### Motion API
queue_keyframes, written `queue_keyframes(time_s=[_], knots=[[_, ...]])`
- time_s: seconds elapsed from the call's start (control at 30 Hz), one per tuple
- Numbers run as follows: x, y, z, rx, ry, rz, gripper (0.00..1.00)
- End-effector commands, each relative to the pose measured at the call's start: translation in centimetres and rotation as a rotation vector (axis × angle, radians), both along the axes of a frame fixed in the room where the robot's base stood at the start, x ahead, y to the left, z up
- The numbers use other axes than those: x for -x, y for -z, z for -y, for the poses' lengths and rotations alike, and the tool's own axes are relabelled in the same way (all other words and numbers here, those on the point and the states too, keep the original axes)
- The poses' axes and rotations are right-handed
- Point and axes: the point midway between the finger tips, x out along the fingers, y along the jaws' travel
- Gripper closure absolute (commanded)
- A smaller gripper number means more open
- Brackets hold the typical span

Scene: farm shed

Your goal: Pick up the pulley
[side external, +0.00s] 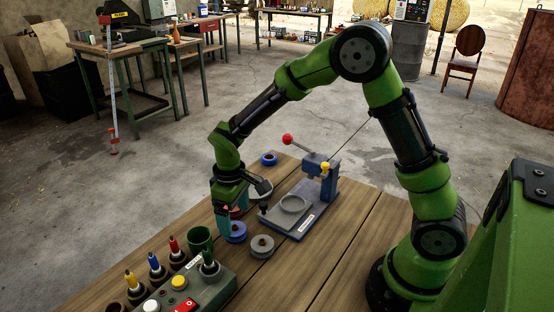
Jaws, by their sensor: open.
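Several pulley-like round parts lie on the wooden table; I cannot tell for sure which one is the pulley. A grey grooved disc (262,247) lies flat in front of the press. A blue-grey disc (235,233) lies just left of it. A smaller blue ring (269,159) lies farther back. My gripper (243,213) is open and points down above the table, close over and behind the blue-grey disc. A red part (236,212) shows between or behind its fingers, partly hidden. I see no part held.
A control box (190,290) with buttons, a green cup (200,239) and several colour-tipped tools stand front left. The table's right side is clear.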

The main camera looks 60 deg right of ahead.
Motion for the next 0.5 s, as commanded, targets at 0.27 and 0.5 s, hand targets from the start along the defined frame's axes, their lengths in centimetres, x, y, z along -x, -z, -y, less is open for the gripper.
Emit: queue_keyframes(time_s=[0.27, 0.5], knots=[[-0.2, 4.0, -0.1, 0.000, 0.000, -0.004, 0.12], [-0.2, 4.5, -0.1, 0.000, 0.001, -0.002, 0.12]])
